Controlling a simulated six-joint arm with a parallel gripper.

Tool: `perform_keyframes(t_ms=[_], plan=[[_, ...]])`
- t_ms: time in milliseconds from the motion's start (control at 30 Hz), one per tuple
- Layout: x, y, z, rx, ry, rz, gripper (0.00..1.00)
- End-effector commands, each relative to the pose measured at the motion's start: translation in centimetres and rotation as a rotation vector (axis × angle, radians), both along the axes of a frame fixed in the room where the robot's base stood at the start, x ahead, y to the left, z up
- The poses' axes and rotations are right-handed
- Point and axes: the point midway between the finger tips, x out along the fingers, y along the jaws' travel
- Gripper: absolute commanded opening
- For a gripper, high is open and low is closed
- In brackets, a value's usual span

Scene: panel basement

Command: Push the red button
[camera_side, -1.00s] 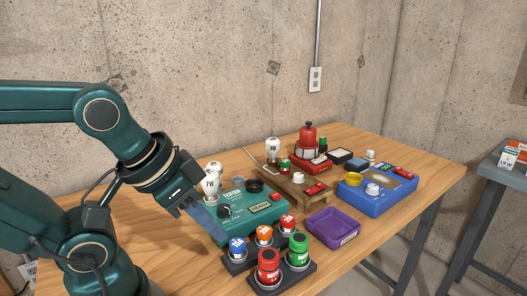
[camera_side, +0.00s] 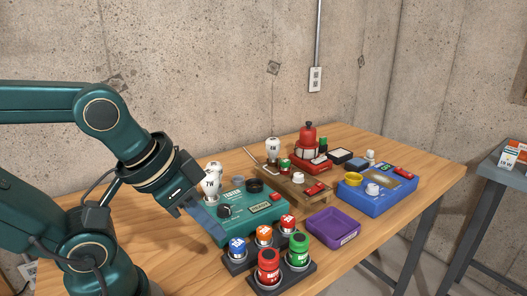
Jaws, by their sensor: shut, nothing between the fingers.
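A teal tester box (camera_side: 247,222) lies on the wooden table, with a dark knob, a small display and a small red button (camera_side: 274,197) near its right end. Other small red parts sit on the wooden board (camera_side: 292,184) and on the blue box (camera_side: 381,195), so I cannot tell for sure which one is the red button named. My gripper (camera_side: 187,206) is shut and empty. It points down at the left end of the tester, apart from the red button. Whether its tips touch the box is unclear.
Red, green, blue and orange canisters stand in dark holders (camera_side: 283,281) at the front. A purple tray (camera_side: 333,226) is to their right. White bulbs (camera_side: 212,181) stand behind the tester, and a red plunger device (camera_side: 308,140) stands at the back. Bare wood is at the right end.

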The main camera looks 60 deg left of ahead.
Motion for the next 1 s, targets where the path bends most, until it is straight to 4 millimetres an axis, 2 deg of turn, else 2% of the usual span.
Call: perform_keyframes(t_ms=[867,1000], plan=[[0.0,-0.1,0.0,-0.017,-0.001,0.024,0.00],[1.2,-1.8,1.9,-0.164,-0.033,0.120,0.00]])
